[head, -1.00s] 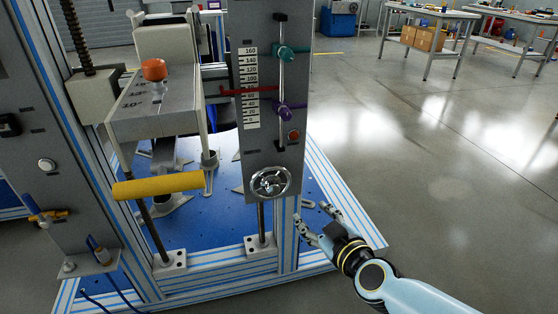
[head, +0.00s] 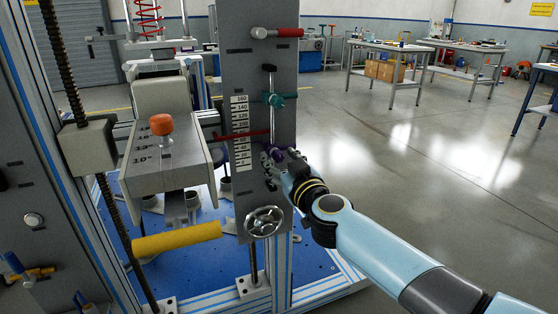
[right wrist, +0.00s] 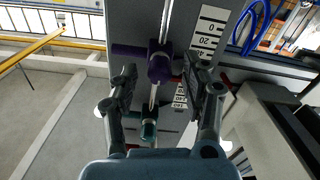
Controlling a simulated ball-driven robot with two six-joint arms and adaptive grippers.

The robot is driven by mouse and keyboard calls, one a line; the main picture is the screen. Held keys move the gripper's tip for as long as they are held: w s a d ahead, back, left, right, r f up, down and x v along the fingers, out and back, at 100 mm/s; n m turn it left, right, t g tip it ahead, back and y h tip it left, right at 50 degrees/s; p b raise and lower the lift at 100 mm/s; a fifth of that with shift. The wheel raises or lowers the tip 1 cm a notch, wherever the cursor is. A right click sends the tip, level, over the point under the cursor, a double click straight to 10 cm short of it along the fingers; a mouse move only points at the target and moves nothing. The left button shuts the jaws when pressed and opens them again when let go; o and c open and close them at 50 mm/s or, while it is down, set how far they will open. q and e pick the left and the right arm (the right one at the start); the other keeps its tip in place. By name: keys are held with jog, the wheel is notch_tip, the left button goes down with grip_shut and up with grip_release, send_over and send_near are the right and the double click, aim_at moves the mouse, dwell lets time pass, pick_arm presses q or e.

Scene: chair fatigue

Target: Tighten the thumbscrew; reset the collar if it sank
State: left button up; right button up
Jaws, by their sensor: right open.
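A purple collar with a knob (head: 279,149) sits on the thin vertical rod of the grey panel, below a teal collar (head: 273,99) with a side knob. My right gripper (head: 275,164) is open at the purple collar and partly hides it in the head view. In the right wrist view, the purple collar (right wrist: 160,66) shows between the two spread fingers (right wrist: 164,88); I cannot tell whether they touch it. The teal collar (right wrist: 149,130) shows lower in that picture. Which knob is the thumbscrew is not marked. My left gripper is not in view.
A numbered scale (head: 240,133) and a red pointer bar (head: 240,136) are left of the rod. A handwheel (head: 264,221) is below, and a red handle (head: 277,33) above. A yellow padded bar (head: 176,238) juts out at lower left. Open floor lies to the right.

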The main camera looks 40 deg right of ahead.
jog(key=shift+w+d, duration=0.15)
jog(key=shift+w, duration=0.5)
jog(key=shift+c, duration=1.2)
grip_shut()
